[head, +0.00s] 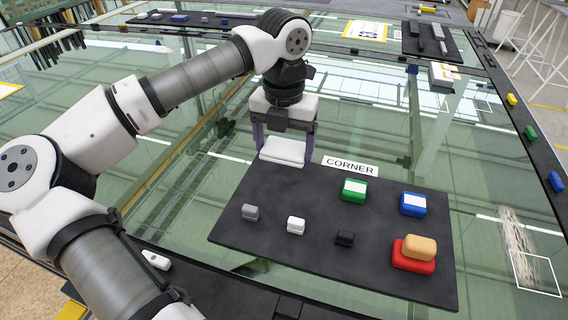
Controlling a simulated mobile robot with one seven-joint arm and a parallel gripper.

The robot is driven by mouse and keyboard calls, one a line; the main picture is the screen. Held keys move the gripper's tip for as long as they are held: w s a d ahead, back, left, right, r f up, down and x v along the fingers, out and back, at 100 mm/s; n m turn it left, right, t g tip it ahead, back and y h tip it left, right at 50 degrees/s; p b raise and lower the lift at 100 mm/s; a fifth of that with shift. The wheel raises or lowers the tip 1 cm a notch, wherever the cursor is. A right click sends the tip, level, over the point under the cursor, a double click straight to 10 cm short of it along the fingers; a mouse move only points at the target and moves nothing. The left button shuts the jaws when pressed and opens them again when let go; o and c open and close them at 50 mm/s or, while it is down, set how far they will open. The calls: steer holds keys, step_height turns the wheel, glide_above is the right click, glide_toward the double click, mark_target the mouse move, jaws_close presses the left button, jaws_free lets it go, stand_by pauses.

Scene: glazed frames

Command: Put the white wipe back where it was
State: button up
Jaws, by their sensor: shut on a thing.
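My gripper (283,146) is shut on the white wipe (282,152), a flat, folded white pad between its two purple fingers. The wipe appears at the far left corner of the dark mat (225,225), overlapping that corner in the picture. I cannot tell whether it touches the surface or hangs a little above it. The label reading CORNER (350,166) lies at the mat's far edge, just right of the wipe.
The mat bears a green block (353,191), a blue block (413,204), small grey (250,212), white (296,225) and black (344,238) blocks, and a tan block (420,246) on a red one (413,262). A whitish smear (516,232) and a white square outline (536,273) show on the glass at right.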

mark_target(284, 181)
steer(key=shift+f+p, duration=0.6)
steer(key=shift+f, duration=2.85)
steer(key=shift+f, duration=0.15)
steer(key=o, duration=0.9)
steer(key=shift+r, duration=0.2)
step_height(284, 181, up, 12)
steer(key=shift+b, duration=1.1)
